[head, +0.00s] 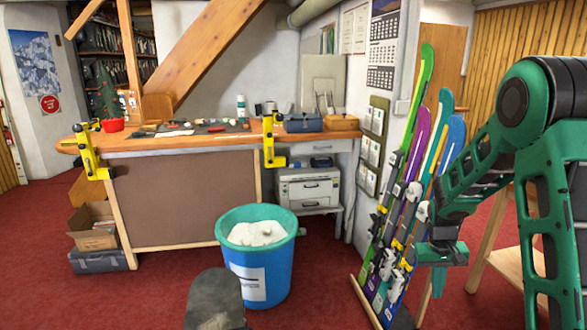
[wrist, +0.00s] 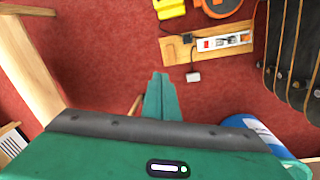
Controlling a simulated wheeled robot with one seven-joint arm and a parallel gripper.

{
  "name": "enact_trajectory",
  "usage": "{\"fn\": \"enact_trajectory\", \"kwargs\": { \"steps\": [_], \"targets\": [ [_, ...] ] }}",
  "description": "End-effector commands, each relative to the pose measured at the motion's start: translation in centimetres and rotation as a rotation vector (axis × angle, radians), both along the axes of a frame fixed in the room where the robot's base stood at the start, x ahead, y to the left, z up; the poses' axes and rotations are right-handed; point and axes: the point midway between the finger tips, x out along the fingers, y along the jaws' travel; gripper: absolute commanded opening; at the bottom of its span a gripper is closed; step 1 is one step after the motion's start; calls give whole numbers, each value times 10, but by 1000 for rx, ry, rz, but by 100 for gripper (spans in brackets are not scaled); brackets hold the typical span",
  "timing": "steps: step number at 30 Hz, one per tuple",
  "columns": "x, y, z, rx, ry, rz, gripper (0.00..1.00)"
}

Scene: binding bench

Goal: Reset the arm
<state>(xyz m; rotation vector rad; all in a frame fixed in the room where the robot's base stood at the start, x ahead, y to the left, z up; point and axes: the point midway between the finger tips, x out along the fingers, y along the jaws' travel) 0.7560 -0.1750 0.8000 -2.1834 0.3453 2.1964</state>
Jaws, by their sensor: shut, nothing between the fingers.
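My green arm reaches in from the right side of the head view, bent at the elbow, with my gripper (head: 438,285) hanging down in front of the ski rack. In the wrist view my gripper (wrist: 160,78) shows its two green fingers together, pointing away over the red carpet. It is shut and empty, and it appears to touch nothing.
Skis (head: 410,170) stand in a rack just left of my gripper. A blue bin (head: 262,280) with whitish contents stands on the floor before the workbench (head: 190,145). A wooden stand (head: 500,262) is behind my arm. Red carpet is open at the left front.

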Motion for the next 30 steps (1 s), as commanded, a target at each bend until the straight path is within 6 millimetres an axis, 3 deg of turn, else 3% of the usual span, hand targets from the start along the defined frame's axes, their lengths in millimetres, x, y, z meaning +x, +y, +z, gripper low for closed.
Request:
{"fn": "enact_trajectory", "kwargs": {
  "steps": [1,6,15,22,30],
  "targets": [
    [-12,-5,18,0,-7,-20,0],
    [-58,-17,66,6,-11,-82,0],
    [-150,-27,130,32,-19,-194,0],
    [-224,-23,160,66,-28,-272,0],
    [-303,-8,174,115,-36,-348,0]
  ]
}}
